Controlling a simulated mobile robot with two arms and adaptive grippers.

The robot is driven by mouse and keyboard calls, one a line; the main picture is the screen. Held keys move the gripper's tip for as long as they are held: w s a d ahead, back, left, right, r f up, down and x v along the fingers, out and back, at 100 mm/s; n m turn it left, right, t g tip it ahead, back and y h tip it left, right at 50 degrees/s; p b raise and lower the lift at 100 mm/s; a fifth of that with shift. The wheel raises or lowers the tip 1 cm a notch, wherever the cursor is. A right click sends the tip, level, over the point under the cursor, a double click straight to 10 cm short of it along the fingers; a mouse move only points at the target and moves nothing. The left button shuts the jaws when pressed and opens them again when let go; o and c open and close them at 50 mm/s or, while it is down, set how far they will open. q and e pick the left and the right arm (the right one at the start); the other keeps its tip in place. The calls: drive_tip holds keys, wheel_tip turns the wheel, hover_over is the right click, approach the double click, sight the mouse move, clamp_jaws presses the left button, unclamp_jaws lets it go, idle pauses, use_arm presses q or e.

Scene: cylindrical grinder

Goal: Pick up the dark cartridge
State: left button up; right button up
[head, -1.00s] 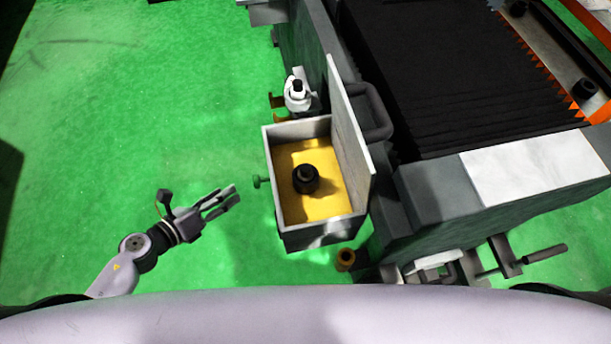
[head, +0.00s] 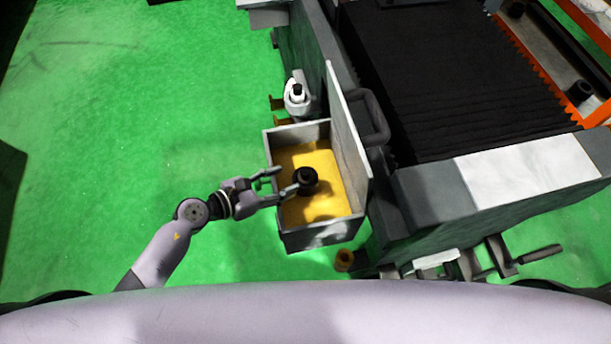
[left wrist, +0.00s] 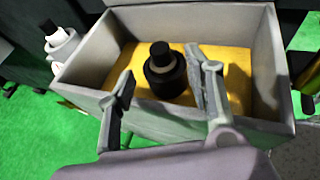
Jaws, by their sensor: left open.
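The dark cartridge (head: 306,179) stands upright on the yellow floor of an open grey box (head: 350,228). In the left wrist view the cartridge (left wrist: 165,74) has a wide black body, a pale ring and a narrower black top. My left gripper (head: 281,181) is open and empty, over the box's left wall. Its two fingers also show in the left wrist view (left wrist: 160,88), one on each side of the cartridge in the picture and nearer the camera. I see no contact with the cartridge. My right gripper is not in view.
The box's raised lid (head: 348,125) stands along its right side, beside the grey machine (head: 425,200). A white bottle-like part (head: 297,95) is behind the box. A brass-coloured piece (head: 344,260) is at its front. Green floor (head: 120,120) is free on the left.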

sight(304, 171)
use_arm(q)
drive_tip(key=shift+r+p+x, duration=0.2)
drive_tip(key=shift+p+x, duration=0.2)
drive_tip(key=shift+x, duration=2.6)
drive_tip(key=shift+w, duration=0.1)
drive_tip(key=shift+c, duration=0.2)
clamp_jaws()
drive_tip(key=shift+r, duration=0.1)
